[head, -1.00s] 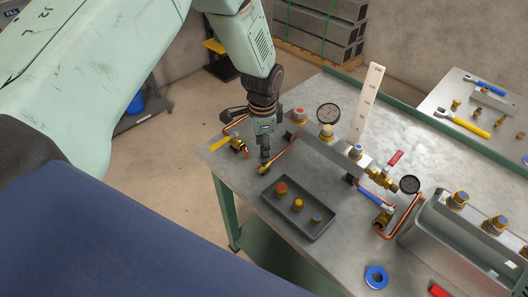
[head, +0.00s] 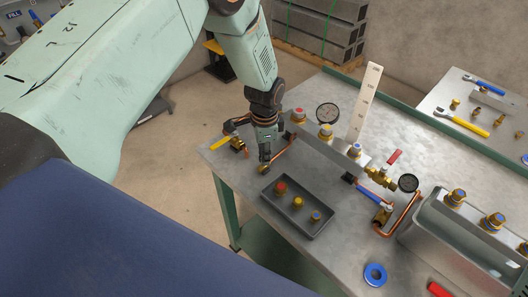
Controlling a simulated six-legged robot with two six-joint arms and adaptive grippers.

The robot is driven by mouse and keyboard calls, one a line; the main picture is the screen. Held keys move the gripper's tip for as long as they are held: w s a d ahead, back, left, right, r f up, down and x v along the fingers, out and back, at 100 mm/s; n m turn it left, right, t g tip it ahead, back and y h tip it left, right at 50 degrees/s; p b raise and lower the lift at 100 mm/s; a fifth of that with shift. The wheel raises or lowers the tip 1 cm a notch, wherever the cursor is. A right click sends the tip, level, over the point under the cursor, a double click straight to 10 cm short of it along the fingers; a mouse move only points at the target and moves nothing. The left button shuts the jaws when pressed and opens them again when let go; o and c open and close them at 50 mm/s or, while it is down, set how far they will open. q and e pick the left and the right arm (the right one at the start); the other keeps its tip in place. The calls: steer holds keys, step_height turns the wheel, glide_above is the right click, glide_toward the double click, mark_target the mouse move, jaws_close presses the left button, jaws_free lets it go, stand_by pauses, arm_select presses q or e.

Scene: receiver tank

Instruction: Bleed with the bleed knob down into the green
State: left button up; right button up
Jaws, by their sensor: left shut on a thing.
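My left gripper (head: 265,157) points down at the near left part of the steel bench. It is shut on the small brass bleed knob (head: 265,169) at the near end of a copper pipe (head: 284,152); its fingers hide part of the knob. Needles and any green band are too small to read. My right gripper is not in view.
A dark tray (head: 300,226) with several capped brass fittings lies just right of the gripper. A yellow-handled valve (head: 237,148) is left of it. A white scale strip (head: 365,100) stands behind. A blue ring (head: 375,275) lies near the front; the bench between is clear.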

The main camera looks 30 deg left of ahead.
arm_select(q)
steer(key=shift+s+f, duration=0.1)
jaws_close()
steer(key=shift+n, duration=0.3)
